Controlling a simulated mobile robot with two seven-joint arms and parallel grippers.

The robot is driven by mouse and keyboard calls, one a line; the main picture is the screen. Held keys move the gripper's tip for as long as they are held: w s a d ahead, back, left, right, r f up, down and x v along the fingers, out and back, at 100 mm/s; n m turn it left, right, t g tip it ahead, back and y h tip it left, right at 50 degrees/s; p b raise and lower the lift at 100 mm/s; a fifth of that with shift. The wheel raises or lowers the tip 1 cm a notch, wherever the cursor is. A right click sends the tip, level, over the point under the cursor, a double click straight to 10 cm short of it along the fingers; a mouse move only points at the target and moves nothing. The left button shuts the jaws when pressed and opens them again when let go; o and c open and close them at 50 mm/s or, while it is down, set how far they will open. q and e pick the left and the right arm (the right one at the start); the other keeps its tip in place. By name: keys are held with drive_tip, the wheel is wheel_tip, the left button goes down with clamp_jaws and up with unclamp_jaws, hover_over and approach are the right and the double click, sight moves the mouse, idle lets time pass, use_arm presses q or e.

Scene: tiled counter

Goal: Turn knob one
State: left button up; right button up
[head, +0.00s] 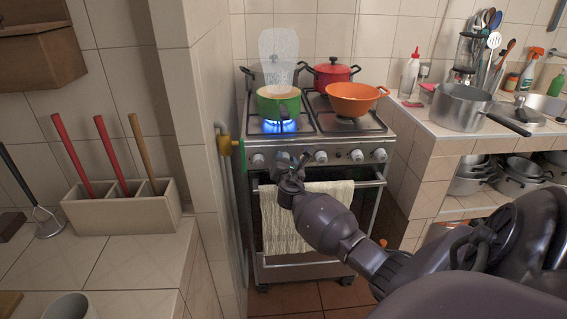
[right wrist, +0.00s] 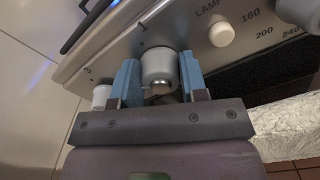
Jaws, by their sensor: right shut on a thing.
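The stove's front panel (head: 340,157) carries a row of grey-white knobs. In the right wrist view, a knob (right wrist: 158,67) with a mark like "1" above it sits between the two blue fingers of my right gripper (right wrist: 161,84). The gripper is shut on this knob. In the head view my right gripper (head: 292,163) is at the panel's left-centre and hides most of the knob. A blue flame (head: 275,126) burns under the green pot (head: 279,105) on the front left burner. My left gripper is out of view.
Another knob (right wrist: 101,96) is close on the left, by a "3". A lamp knob (right wrist: 221,34) is at right. An orange pot (head: 354,98) and red pot (head: 333,75) stand on the stove. A cream towel (head: 300,218) hangs below. A tiled wall stands left.

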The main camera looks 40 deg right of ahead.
drive_tip(key=m, duration=0.2)
drive_tip(key=shift+f+m+b, duration=0.25)
drive_tip(key=shift+m+b, duration=0.15)
drive_tip(key=m+b, duration=0.1)
drive_tip(key=m, duration=0.2)
drive_tip(key=shift+m, duration=0.3)
drive_tip(key=shift+s+f+m, duration=0.1)
drive_tip(key=shift+m, duration=0.8)
drive_tip(key=shift+m+b, duration=0.55)
drive_tip(key=shift+m, duration=1.65)
drive_tip(key=o, duration=0.9)
